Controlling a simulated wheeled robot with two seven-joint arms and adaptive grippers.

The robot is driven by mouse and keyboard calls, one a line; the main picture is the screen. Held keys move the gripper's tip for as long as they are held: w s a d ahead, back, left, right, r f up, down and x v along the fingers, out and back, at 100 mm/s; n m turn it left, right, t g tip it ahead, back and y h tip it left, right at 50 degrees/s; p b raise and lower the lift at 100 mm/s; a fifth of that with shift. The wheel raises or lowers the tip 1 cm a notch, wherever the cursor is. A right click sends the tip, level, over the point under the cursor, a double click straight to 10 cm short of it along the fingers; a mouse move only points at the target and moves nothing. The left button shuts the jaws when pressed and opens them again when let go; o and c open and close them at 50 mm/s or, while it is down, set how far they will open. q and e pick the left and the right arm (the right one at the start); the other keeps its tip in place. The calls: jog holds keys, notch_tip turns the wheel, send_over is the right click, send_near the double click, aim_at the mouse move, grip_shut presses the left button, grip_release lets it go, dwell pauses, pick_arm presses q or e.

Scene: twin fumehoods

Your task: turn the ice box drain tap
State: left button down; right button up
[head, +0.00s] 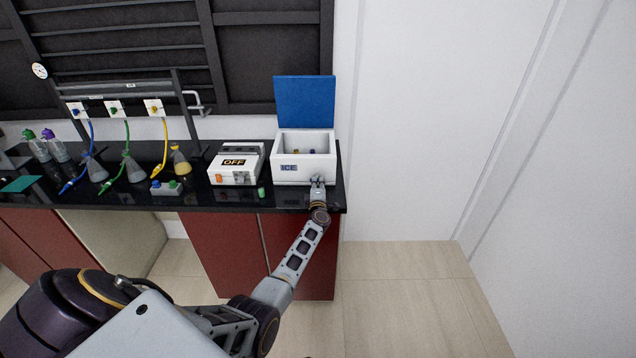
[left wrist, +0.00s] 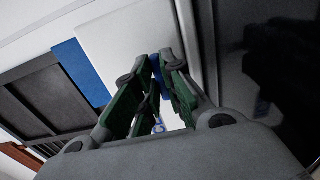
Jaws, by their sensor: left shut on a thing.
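The ice box (head: 303,170) is a white box marked ICE at the right end of the black counter. Its blue lid (head: 305,100) stands open. My left gripper (head: 318,181) is at the lower right of the box's front face and hides the drain tap in the head view. In the left wrist view the green-padded fingers of my left gripper (left wrist: 160,68) are shut on a small blue part, the drain tap (left wrist: 157,66), against the white box wall. How far the tap is turned cannot be told. My right gripper is not in view.
A white device reading OFF (head: 236,165) stands left of the ice box, with a small green-topped item (head: 261,192) before it. Flasks with blue, green and yellow hoses stand further left. A white wall (head: 430,120) and open floor lie to the right.

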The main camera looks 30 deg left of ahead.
pick_arm(q)
jog(key=shift+d+f, duration=0.1)
jog(key=shift+f, duration=0.05)
jog(key=c, duration=1.5)
grip_release()
jog(key=shift+s, duration=0.1)
jog(key=shift+s+d, duration=0.1)
jog(key=shift+v, duration=3.5)
jog(key=shift+d, duration=0.15)
